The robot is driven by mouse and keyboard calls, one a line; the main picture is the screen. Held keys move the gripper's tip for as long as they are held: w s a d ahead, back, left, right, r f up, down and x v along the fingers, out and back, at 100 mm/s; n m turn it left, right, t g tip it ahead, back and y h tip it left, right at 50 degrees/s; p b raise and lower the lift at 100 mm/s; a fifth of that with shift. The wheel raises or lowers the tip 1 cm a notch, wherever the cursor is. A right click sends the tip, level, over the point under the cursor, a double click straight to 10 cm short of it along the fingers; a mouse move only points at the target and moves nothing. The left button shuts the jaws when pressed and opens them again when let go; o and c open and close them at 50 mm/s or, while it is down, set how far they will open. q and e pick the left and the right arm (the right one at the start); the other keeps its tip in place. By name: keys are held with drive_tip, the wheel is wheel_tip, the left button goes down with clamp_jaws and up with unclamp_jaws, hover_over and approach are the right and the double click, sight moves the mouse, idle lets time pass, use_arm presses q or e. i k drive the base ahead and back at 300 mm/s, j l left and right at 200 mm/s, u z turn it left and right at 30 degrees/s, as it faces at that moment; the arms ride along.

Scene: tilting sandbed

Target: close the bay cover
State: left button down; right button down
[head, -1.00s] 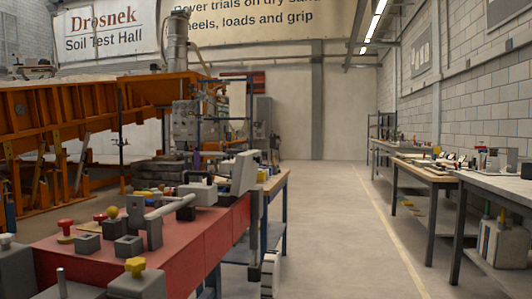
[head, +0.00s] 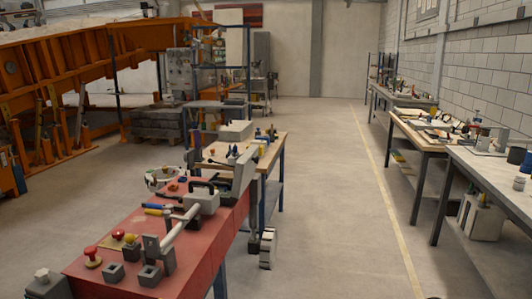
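A red workbench (head: 205,240) stands in front of me, left of centre. A grey panel (head: 244,172) stands upright at its far right end; it may be the bay cover, but I cannot tell for certain. A grey box with a black handle (head: 204,199) sits just left of the panel. A pale bar (head: 182,226) on a grey bracket (head: 160,255) lies nearer to me. I cannot make out a bay opening. Neither of my grippers is in view.
Red knobs (head: 92,256), square grey sockets (head: 150,275) and hand tools (head: 162,210) crowd the red bench. A wooden table (head: 271,150) stands behind it. More tables (head: 480,165) line the right wall. The floor (head: 330,220) between is clear.

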sight(245, 167)
drive_tip(key=i+l+u, duration=0.1)
drive_tip(key=u, duration=0.35)
drive_tip(key=i+l+u, duration=0.15)
drive_tip(key=l, duration=0.15)
drive_tip(key=i+l+u, duration=0.1)
drive_tip(key=l, duration=0.25)
drive_tip(key=i+l+u, duration=0.15)
drive_tip(key=l, duration=0.2)
drive_tip(key=i+l+u, duration=0.15)
drive_tip(key=l, duration=0.2)
drive_tip(key=i+l+u, duration=0.1)
drive_tip(key=l, duration=0.3)
drive_tip(key=i+l, duration=0.1)
drive_tip(key=l, duration=0.25)
drive_tip(key=i+l, duration=0.1)
drive_tip(key=l, duration=0.3)
drive_tip(key=i+l, duration=0.1)
drive_tip(key=l, duration=0.25)
drive_tip(key=i+l, duration=0.1)
drive_tip(key=l, duration=0.25)
drive_tip(key=i+l, duration=0.15)
drive_tip(key=l, duration=0.25)
drive_tip(key=j+u, duration=0.05)
